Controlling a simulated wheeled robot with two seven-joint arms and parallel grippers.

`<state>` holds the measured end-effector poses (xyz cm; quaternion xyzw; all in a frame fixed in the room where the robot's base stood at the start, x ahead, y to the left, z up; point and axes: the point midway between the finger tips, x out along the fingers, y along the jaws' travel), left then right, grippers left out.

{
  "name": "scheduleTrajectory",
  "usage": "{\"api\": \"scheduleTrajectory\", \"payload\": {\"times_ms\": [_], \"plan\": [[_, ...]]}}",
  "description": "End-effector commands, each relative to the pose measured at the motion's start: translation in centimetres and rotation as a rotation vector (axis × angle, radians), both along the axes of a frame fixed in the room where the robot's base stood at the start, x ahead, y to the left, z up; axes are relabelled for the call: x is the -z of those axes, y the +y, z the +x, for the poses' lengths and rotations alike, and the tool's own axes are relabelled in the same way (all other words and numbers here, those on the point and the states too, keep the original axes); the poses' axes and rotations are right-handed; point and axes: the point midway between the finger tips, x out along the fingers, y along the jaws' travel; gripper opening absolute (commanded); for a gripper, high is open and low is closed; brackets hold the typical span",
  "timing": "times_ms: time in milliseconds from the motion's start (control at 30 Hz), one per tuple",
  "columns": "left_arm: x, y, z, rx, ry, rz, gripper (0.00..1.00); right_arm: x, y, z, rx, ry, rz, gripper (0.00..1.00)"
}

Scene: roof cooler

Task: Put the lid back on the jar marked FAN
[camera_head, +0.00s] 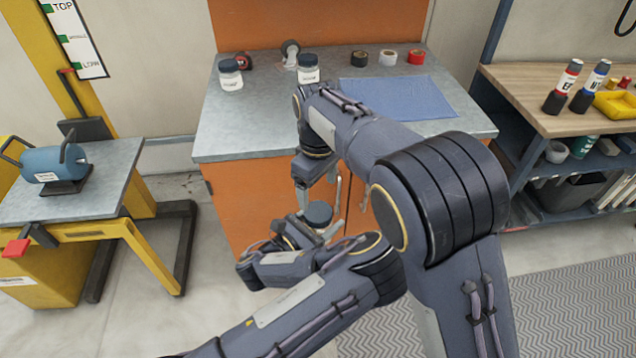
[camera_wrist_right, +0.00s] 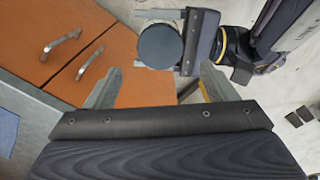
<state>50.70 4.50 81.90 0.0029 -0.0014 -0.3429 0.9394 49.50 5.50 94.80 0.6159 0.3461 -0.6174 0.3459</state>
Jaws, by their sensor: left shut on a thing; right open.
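A dark round lid (camera_head: 318,212) is at my left gripper (camera_head: 313,230), low in front of the orange cabinet. My left gripper is shut on this lidded thing. The lid also shows face-on in the right wrist view (camera_wrist_right: 160,46), between the left fingers. Whether a jar is under it is hidden, and no FAN label is readable. My right gripper (camera_wrist_right: 160,82) is open and empty, just above the lid, its fingers pointing towards it.
The grey bench top (camera_head: 262,134) also holds a blue mat (camera_head: 425,97) and several tape rolls (camera_head: 388,58). My right arm covers part of it. A wooden workbench (camera_head: 535,85) with bottles stands at right. A yellow cart (camera_head: 85,195) stands at left.

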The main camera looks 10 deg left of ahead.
Motion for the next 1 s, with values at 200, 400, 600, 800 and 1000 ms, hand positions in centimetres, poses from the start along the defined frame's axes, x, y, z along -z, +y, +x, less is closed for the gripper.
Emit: {"api": "scheduleTrajectory", "payload": {"times_ms": [200, 400, 600, 800, 1000], "plan": [[0.0, 0.0, 0.0, 0.0, -0.001, 0.0, 0.01, 3.2, 0.0, -0.1, 0.0, 0.003, -0.004, 0.79], [-0.1, 0.0, 0.0, 0.0, -0.001, 0.0, 0.01, 6.1, 0.0, 0.0, 0.0, 0.001, -0.003, 0.79], [-0.1, 0.0, 0.0, 0.0, -0.001, 0.0, 0.01, 7.4, 0.0, 0.0, 0.001, -0.002, -0.001, 0.79], [0.0, 0.0, 0.0, 0.0, -0.001, 0.0, 0.01, 7.5, 0.0, 0.0, 0.001, -0.002, 0.0, 0.79], [0.0, 0.0, 0.0, 0.0, -0.001, 0.0, 0.01, 7.4, 0.0, 0.0, 0.001, -0.001, 0.0, 0.64]]}}
